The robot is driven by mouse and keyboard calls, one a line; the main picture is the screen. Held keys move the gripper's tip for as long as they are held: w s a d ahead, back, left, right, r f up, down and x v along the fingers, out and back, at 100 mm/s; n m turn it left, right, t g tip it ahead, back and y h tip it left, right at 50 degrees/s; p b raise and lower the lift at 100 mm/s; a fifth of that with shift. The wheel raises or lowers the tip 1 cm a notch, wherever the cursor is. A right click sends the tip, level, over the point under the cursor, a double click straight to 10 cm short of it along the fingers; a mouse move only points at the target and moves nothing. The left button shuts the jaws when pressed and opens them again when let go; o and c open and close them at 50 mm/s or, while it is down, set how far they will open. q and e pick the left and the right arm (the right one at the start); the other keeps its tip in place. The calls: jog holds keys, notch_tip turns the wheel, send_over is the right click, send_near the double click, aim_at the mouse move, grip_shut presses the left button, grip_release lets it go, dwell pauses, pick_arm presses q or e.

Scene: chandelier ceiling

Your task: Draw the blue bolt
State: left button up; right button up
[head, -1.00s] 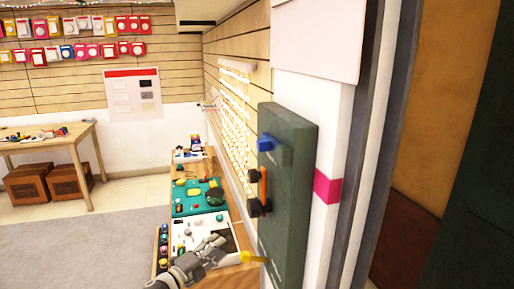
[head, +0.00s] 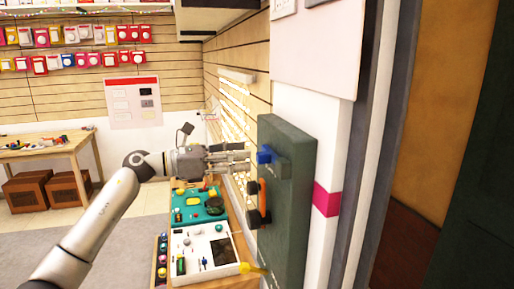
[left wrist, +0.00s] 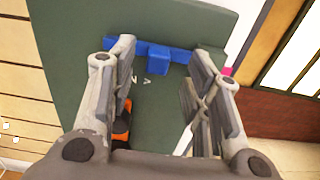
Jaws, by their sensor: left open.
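The blue bolt (head: 266,155) is at the upper part of a dark green board (head: 298,190) fixed to the wall's edge. In the left wrist view the blue bolt (left wrist: 157,60) shows as a bar with a square knob, between and beyond my fingers. My left gripper (head: 246,157) is open, its fingers pointing at the board beside the bolt's knob. In the wrist view the left gripper (left wrist: 165,90) has nothing between its fingers. I cannot tell from the head view whether the fingertips touch the board. My right gripper is not in view.
A low bench with a teal panel (head: 198,205) and a white panel (head: 205,252) stands left of the board. A wooden table (head: 45,148) is farther back.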

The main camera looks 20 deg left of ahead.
aim_at(257, 154)
pick_arm(q)
jog(key=p+x, duration=0.1)
jog(key=x, duration=0.3)
jog(key=shift+w+d+r, duration=0.1)
jog(key=shift+r, duration=0.05)
jog(key=shift+w+d+p, duration=0.25)
jog(key=shift+d+p, duration=0.05)
jog(key=shift+d, duration=0.05)
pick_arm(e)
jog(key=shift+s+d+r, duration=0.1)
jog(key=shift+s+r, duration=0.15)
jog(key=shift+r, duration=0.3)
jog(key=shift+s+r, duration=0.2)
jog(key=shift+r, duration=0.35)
pick_arm(q)
grip_shut()
